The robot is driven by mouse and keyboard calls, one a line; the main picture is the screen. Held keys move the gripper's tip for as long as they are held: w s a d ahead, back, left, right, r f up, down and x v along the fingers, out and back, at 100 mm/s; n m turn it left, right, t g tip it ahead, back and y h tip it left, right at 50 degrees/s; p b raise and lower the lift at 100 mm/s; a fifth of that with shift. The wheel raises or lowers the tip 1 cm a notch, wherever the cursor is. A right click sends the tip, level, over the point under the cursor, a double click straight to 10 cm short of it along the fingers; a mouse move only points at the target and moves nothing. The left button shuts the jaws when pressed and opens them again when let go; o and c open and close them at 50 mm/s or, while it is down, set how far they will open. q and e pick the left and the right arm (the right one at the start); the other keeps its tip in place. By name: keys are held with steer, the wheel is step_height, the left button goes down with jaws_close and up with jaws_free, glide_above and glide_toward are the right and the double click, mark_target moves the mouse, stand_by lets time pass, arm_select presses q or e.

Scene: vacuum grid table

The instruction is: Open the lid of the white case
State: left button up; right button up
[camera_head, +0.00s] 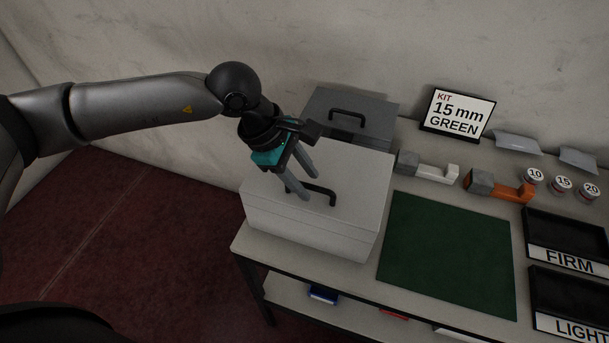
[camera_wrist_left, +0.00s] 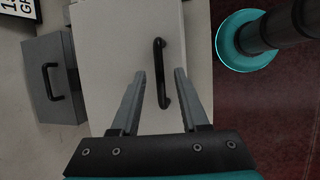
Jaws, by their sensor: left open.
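The white case (camera_head: 310,232) stands on the left end of the table with its lid down. A black bar handle (camera_head: 324,196) is on top of the lid. My left gripper (camera_head: 305,194) is open above the lid, beside the handle. In the left wrist view, the handle (camera_wrist_left: 160,72) stands upright in the picture, in line with the gap between the two fingertips (camera_wrist_left: 158,75) of my left gripper. The fingers do not grip it, and I cannot tell how far above it they are. My right gripper is not in view.
A grey case (camera_head: 372,110) with a black handle stands behind the white case. A green mat (camera_head: 448,250) lies to the right. Two clamp-like tools, one white (camera_head: 430,169) and one orange (camera_head: 500,188), several round tins, a kit sign (camera_head: 457,112) and black trays (camera_head: 566,232) are farther right.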

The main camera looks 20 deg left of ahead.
arm_select(q)
jaws_close()
stand_by(0.3)
stand_by(1.1)
